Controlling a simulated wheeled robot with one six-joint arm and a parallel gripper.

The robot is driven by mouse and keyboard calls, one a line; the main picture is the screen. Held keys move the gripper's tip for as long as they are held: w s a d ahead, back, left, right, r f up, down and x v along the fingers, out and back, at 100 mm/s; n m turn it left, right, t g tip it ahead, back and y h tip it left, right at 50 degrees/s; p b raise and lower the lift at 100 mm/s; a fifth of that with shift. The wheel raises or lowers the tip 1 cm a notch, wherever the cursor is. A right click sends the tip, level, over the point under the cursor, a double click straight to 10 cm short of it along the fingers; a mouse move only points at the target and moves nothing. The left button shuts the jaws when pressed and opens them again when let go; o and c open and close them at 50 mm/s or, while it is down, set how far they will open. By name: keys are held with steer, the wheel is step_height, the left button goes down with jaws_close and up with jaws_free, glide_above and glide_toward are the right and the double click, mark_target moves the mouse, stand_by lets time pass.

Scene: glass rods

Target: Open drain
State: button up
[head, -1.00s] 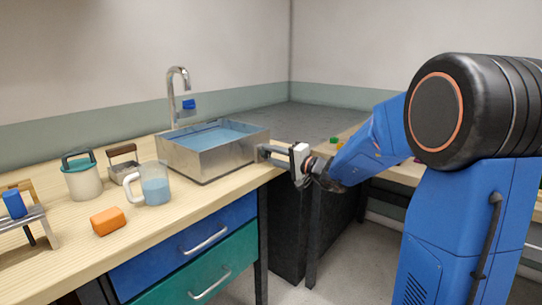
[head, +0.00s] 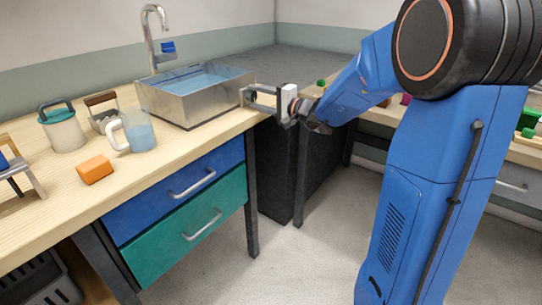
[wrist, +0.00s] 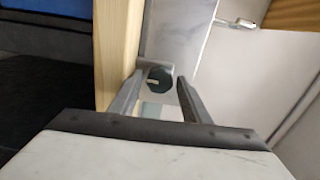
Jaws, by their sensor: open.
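The metal sink (head: 190,108) sits on the wooden counter and holds bluish water (head: 195,79). In the wrist view, a dark round fitting (wrist: 160,79) with a small pale bar across it shows on a grey metal face; I take it for the drain control. My gripper (head: 248,96) is at the sink's right end, with its fingers pointing at the sink. In the wrist view, the open fingers (wrist: 160,77) lie on either side of the dark fitting. I cannot tell whether they touch it.
A faucet (head: 153,35) with a blue handle stands behind the sink. A glass jug (head: 139,133), a teal-lidded canister (head: 63,128) and an orange block (head: 95,170) stand left of the sink. Blue and teal drawers (head: 190,225) are below. Floor in front is clear.

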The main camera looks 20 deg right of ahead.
steer(key=m, duration=0.4)
steer(key=shift+a+f, duration=0.1)
steer(key=m, duration=1.2)
steer(key=v, duration=1.7)
steer(key=s+a+f+n+g, duration=0.3)
steer(key=s+a+n+g, duration=0.1)
steer(key=s+a+n, duration=0.2)
steer(key=s+a+f+n+g, duration=0.4)
steer(key=s+a, duration=0.4)
steer(key=s, duration=0.2)
steer(key=shift+a+f+n+g+h, duration=0.25)
steer(key=shift+n+g+h, duration=0.2)
steer(key=shift+n, duration=0.65)
steer(key=shift+s, duration=0.15)
